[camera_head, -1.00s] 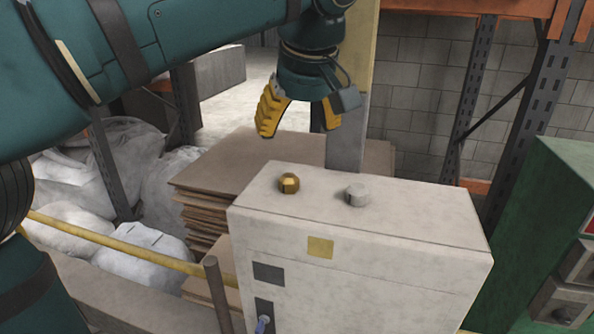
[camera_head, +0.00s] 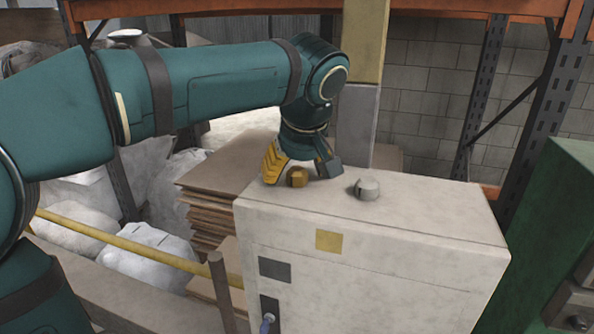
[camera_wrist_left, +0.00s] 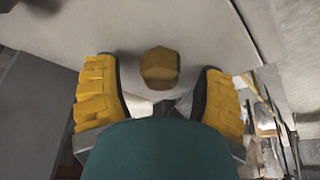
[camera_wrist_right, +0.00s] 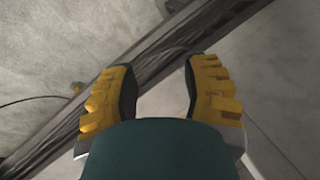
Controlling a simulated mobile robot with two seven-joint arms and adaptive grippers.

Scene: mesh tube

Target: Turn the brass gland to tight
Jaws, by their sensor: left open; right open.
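The brass gland (camera_head: 297,177) is a small faceted fitting on top of the pale cabinet (camera_head: 380,230), near its left end. My left gripper (camera_head: 300,175) points down over it, open, with one yellow finger on each side of the gland. In the left wrist view the gland (camera_wrist_left: 160,68) lies between the two fingers (camera_wrist_left: 158,95), with a visible gap on both sides. My right gripper (camera_wrist_right: 160,90) shows only in its own wrist view, open and empty, away from the cabinet top.
A grey round fitting (camera_head: 367,188) stands on the cabinet top to the right of the gland. Stacked brown sheets (camera_head: 210,205) and white sacks (camera_head: 150,265) lie to the left, behind a yellow rail (camera_head: 120,242). A green cabinet (camera_head: 555,235) stands at the right.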

